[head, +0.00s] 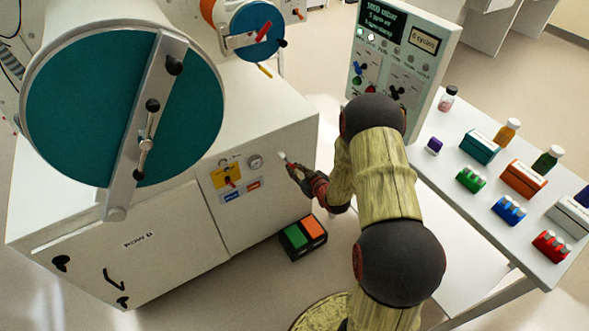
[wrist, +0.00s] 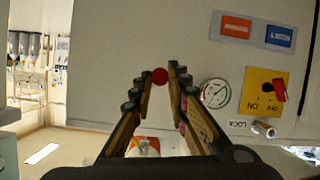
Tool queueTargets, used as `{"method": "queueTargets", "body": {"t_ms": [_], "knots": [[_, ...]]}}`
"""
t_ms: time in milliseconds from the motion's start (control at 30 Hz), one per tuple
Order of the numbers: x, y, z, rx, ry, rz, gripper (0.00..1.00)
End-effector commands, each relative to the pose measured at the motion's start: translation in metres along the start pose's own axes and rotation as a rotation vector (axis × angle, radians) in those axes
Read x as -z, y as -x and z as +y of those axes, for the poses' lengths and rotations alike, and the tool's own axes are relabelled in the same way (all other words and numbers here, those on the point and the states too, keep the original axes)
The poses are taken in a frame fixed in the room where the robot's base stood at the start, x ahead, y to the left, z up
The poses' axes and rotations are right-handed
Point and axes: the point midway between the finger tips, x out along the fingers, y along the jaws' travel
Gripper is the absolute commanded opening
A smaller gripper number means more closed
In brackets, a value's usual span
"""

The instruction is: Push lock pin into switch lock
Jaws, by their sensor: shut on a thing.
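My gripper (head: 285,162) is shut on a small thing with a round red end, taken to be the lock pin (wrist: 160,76). It shows between the fingertips in the wrist view; the rest of the pin cannot be made out. The switch is a yellow plate (head: 228,176) with a red handle (wrist: 279,89) and ON/OFF lettering. The switch lock is a small metal barrel (wrist: 264,129) beside the LOCK label. In the head view, my gripper is right of the yellow plate, near the cabinet's right edge. The pin is apart from the lock.
A round gauge (head: 255,162) lies between my gripper and the switch. Red and blue labels (head: 240,191) sit below the plate. A green-orange pedal box (head: 303,238) stands on the floor. A control panel (head: 400,70) and a table with bottles and boxes (head: 490,215) are right.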

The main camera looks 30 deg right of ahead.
Motion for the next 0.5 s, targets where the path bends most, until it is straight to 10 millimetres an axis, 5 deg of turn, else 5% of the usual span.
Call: {"method": "queueTargets", "body": {"t_ms": [500], "knots": [[-0.0037,0.0088,-0.0005,0.000,0.000,0.000,0.00]]}}
